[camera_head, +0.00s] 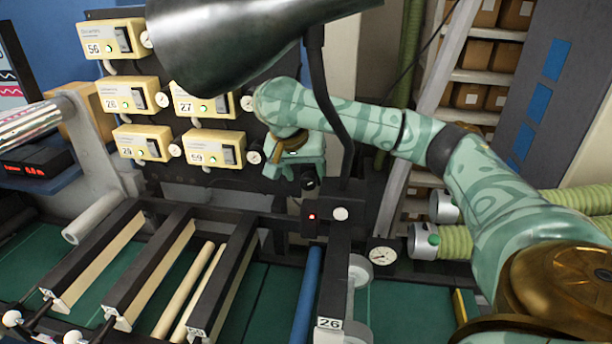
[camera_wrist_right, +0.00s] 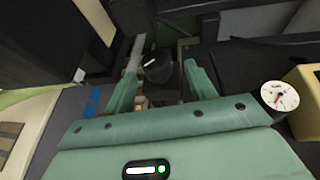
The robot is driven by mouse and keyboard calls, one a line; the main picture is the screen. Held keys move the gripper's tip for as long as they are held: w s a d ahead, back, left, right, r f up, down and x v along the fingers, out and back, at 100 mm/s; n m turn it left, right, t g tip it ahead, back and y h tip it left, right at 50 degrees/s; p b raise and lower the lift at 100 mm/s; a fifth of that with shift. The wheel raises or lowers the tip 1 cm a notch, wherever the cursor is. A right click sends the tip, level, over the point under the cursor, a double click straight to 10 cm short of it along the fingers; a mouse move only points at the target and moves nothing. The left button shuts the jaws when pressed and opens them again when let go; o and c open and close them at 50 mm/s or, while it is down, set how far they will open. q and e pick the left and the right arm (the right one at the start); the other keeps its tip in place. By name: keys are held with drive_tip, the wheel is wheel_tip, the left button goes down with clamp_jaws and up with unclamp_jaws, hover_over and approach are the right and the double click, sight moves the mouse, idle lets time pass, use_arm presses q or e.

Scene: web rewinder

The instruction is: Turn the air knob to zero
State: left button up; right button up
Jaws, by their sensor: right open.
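The air knob (camera_wrist_right: 157,70) is a small black round knob with a white pointer line, seen in the right wrist view. It shows in the head view as a dark round shape (camera_head: 309,183) just below my right gripper (camera_head: 302,172). In the wrist view, the green fingers of my right gripper (camera_wrist_right: 162,78) are open, one on each side of the knob, with gaps to it. I cannot tell how deep the knob lies between them. The pointer line slants up to the right. My left gripper is not in view.
Yellow control boxes (camera_head: 207,148) with round dials stand left of my right gripper. A dark lamp shade (camera_head: 235,40) hangs above. A small box with a red light (camera_head: 312,216) and a white gauge (camera_head: 382,256) are below. Black rails (camera_head: 150,265) fill the lower left.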

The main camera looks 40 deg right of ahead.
drive_tip(key=shift+x, duration=1.1)
drive_tip(key=shift+s, duration=0.1)
drive_tip(key=shift+c, duration=1)
drive_tip(key=shift+r, duration=0.1)
drive_tip(key=c, duration=0.8)
drive_tip(key=shift+w+a+n+g+h, duration=0.1)
drive_tip(key=shift+w+n+g+h, duration=0.05)
drive_tip(key=shift+g+h, duration=0.45)
drive_tip(key=shift+w+n+g+h, duration=0.1)
drive_tip(key=shift+n+g+h, duration=0.05)
drive_tip(key=shift+g+h, duration=0.45)
drive_tip(key=shift+w+a+n+g+h, duration=0.1)
drive_tip(key=shift+n+g+h, duration=0.3)
drive_tip(key=shift+g+h, duration=0.6)
drive_tip(key=shift+g, duration=0.3)
